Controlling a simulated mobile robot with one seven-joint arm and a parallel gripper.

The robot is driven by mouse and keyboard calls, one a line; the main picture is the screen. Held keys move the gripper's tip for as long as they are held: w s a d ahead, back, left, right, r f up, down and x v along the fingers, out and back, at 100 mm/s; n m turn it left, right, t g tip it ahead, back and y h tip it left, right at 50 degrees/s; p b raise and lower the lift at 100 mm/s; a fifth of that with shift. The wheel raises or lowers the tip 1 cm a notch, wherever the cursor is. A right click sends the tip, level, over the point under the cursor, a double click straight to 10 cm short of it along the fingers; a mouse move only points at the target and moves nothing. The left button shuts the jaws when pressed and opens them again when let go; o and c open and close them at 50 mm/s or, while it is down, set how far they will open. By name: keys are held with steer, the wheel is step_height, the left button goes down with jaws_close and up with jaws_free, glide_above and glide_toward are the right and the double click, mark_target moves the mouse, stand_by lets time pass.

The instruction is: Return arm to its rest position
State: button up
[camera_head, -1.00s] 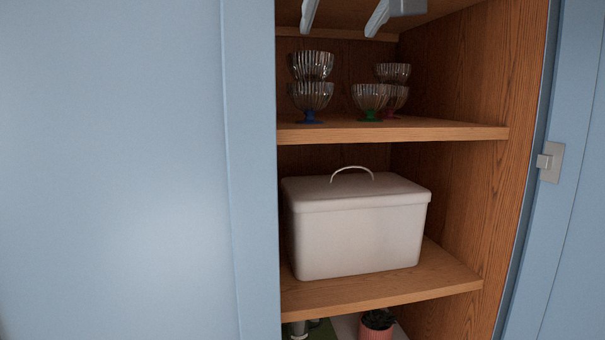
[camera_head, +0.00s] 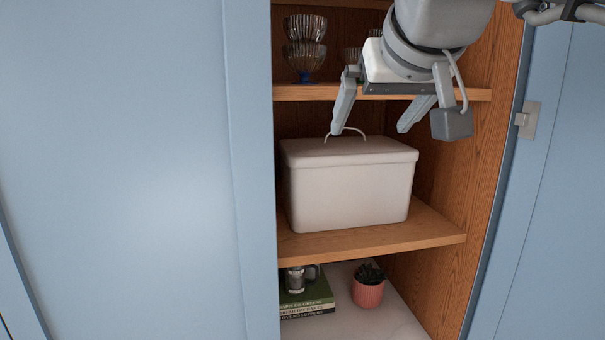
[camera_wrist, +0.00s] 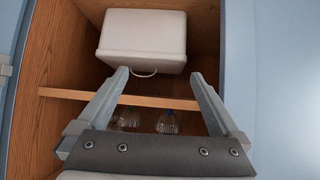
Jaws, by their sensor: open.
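My gripper (camera_head: 368,130) is open and empty. In the head view it hangs in front of the cupboard, its fingers pointing down and spread wide over the lid of a white lidded box. The white box (camera_head: 348,192) stands shut on the middle shelf, with a thin arched handle (camera_head: 349,130) on its lid. One fingertip overlaps the handle in the head view; I cannot tell there whether they touch. In the wrist view the box (camera_wrist: 143,40) lies beyond the two open fingers (camera_wrist: 160,75), and the handle shows between the fingertips with nothing gripped.
Ribbed glass bowls (camera_head: 304,48) stand on the upper shelf (camera_head: 300,93), partly hidden behind my gripper. Below are green books (camera_head: 308,300) with a mug (camera_head: 296,280) and a potted plant (camera_head: 367,287). A blue door panel (camera_head: 130,170) fills the left; another panel (camera_head: 550,190) stands right.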

steer(key=s+d+f+g+b, duration=0.1)
steer(key=s+f, duration=0.3)
steer(key=f, duration=0.6)
steer(key=s+d+f+g, duration=0.2)
steer(key=s+f, duration=0.3)
steer(key=f, duration=0.6)
steer(key=s+d+f+m+g+h+b, duration=0.1)
steer(key=s+f, duration=0.4)
steer(key=f, duration=0.6)
steer(key=shift+d+g+b, duration=0.3)
steer(key=shift+d+g, duration=0.1)
steer(key=shift+d, duration=0.05)
